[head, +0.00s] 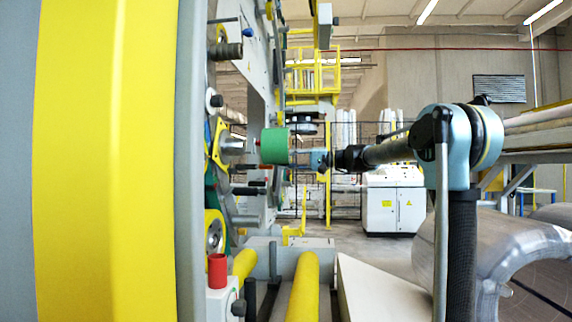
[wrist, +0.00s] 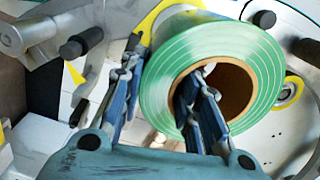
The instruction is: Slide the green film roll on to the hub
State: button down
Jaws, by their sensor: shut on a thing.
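The green film roll (head: 274,146) is in my gripper (head: 296,157), its axis roughly level. In the wrist view the roll (wrist: 160,95) shows its ringed end face and brown core. My gripper (wrist: 160,66) is shut on the roll's wall, with one finger inside the core and the other along the outside. The grey metal hub (head: 232,147) sticks out from a yellow plate (head: 217,143) on the machine. The roll is just right of the hub at about the same height, with a small gap seen between them. In the wrist view the roll hides most of the hub.
A dark rod (head: 248,190) juts out below the hub, and another spindle (head: 226,51) is above it. A red cylinder (head: 217,270) stands at the lower left. Yellow rollers (head: 304,290) lie below. A white cabinet (head: 394,205) stands farther back.

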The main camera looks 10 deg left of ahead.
aim_at(264, 159)
jog(key=shift+d, duration=0.45)
jog(key=shift+s+a, duration=0.15)
jog(key=shift+a, duration=2.35)
jog(key=shift+s+a, duration=0.15)
jog(key=shift+a, duration=2.35)
dwell(2.3)
jog(key=c, duration=1.1)
grip_release()
